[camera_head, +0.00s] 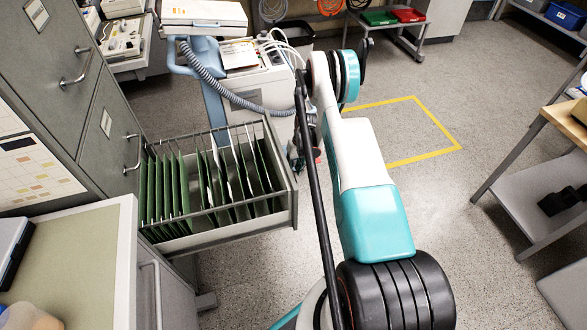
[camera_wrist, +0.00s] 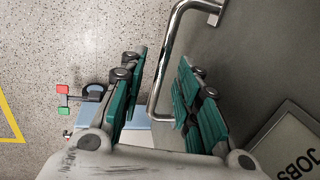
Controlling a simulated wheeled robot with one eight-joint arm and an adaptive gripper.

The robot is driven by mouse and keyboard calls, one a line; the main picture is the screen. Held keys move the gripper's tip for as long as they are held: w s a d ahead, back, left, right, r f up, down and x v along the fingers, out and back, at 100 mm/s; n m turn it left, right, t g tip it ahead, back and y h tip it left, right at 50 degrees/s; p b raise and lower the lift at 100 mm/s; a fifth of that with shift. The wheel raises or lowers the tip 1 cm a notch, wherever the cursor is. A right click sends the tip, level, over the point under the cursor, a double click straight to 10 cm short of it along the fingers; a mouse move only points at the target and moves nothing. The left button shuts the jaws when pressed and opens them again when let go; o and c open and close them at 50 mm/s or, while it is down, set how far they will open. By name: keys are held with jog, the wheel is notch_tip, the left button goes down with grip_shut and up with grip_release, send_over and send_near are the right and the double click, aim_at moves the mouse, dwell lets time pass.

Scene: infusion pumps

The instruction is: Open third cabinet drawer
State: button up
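The grey filing cabinet (camera_head: 97,110) stands at the left. Two closed drawers show, with metal handles (camera_head: 78,68) and (camera_head: 133,152). Below them, a drawer (camera_head: 287,185) is pulled far out, with green hanging folders inside. My gripper (camera_head: 303,150) is beside this drawer's front, partly hidden by my arm. In the wrist view, the drawer's handle (camera_wrist: 160,85) passes between the two green-padded fingers of my gripper (camera_wrist: 160,65). The fingers are spread with gaps to the bar, so the gripper looks open around it. The drawer front (camera_wrist: 250,65) carries a "JOBS" label (camera_wrist: 293,150).
A blue-grey medical cart with a ribbed hose (camera_head: 215,85) stands behind the open drawer. A counter (camera_head: 75,260) is at the near left. A table (camera_head: 540,180) stands at the right. Yellow-taped floor (camera_head: 430,115) beyond my arm is clear.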

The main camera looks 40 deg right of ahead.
notch_tip(320, 180, up, 12)
jog(key=d, duration=0.2)
jog(key=shift+s+f, duration=0.2)
jog(key=shift+s, duration=0.2)
jog(key=shift+d, duration=0.1)
